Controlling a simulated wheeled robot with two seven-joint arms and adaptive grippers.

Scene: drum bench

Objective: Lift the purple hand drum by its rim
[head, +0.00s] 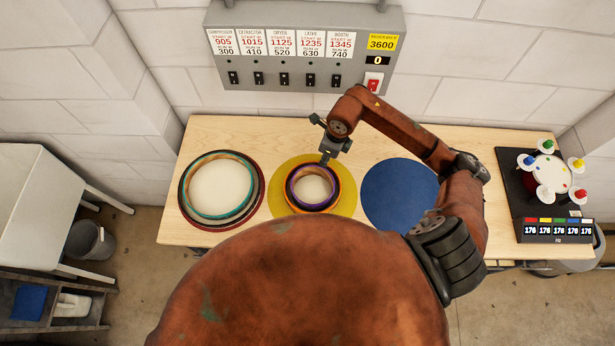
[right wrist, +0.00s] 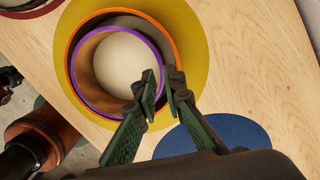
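The purple hand drum (head: 292,201) is a round drum with a purple rim and pale head, nested inside an orange-rimmed drum (head: 353,197) on the yellow disc. It also shows in the right wrist view (right wrist: 79,91). My right gripper (head: 325,158) is at the drum's far side in the head view. The fingertips hide part of both rims.
Nested drums with a teal rim (head: 190,200) stand on the left of the wooden bench (head: 225,130). A blue disc (head: 397,190) lies bare to the right. A black device with coloured knobs (head: 515,190) sits at the right end. A grey switch panel (head: 300,20) hangs behind.

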